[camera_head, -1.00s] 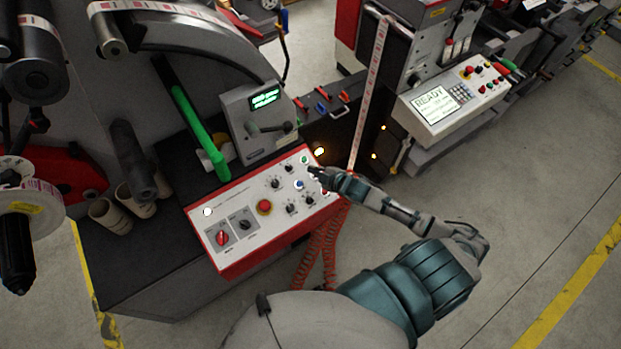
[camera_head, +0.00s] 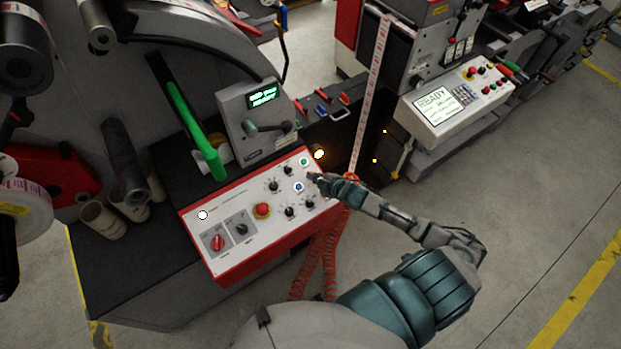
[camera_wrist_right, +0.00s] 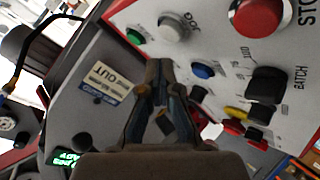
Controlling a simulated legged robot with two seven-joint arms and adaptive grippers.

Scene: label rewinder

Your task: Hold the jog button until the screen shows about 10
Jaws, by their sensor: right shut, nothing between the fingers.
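The white jog button (camera_wrist_right: 173,27) shows at the top of the wrist view beside its "JOG" label, on the white control panel with red edges (camera_head: 228,200). In the head view I cannot make it out near my fingers. My right gripper (camera_head: 313,179) is shut and empty over the panel's right end. In the wrist view its fingertips (camera_wrist_right: 160,66) appear below the jog button, left of the blue button (camera_wrist_right: 203,71); contact cannot be told. A small green-lit screen (camera_head: 262,95) sits on the grey box above; its text is too small to read surely. My left gripper is not in view.
A green button (camera_head: 304,162), red emergency knob (camera_head: 262,210) and black dials crowd the panel. A larger screen (camera_head: 436,106) reads READY on another console. A label strip (camera_head: 370,90) and coiled red cables (camera_head: 325,262) are near my right arm. Floor lies open at right.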

